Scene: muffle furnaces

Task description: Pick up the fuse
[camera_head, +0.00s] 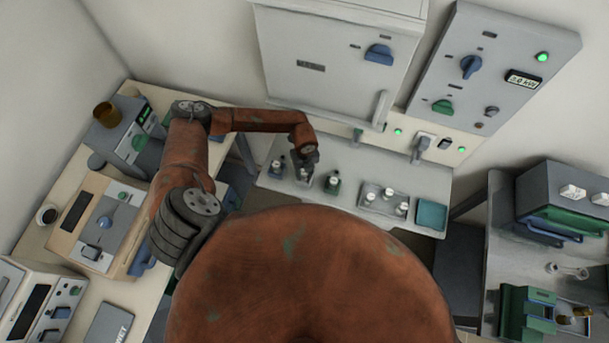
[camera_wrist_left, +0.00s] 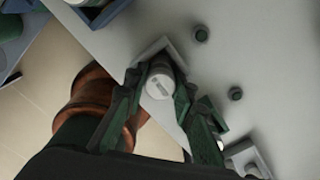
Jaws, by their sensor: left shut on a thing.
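The fuse (camera_wrist_left: 159,82) is a short white cylinder with a pale round end, seen in the left wrist view between my fingers. My left gripper (camera_wrist_left: 155,90) is shut on it, with a green-padded finger on each side. A grey bracket-like edge shows just behind the fuse; I cannot tell whether they touch. In the head view my left gripper (camera_head: 305,170) points down over the pale bench below the large grey cabinet. The fuse is small and mostly hidden by the fingers there. My right gripper is in neither view.
Small holders with white parts stand left (camera_head: 278,167) and right (camera_head: 333,182) of the gripper. A grey tray (camera_head: 372,207) with several white pieces and a teal tray (camera_head: 432,214) lie further right. The grey cabinet (camera_head: 325,60) and switch panel (camera_head: 490,65) rise behind.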

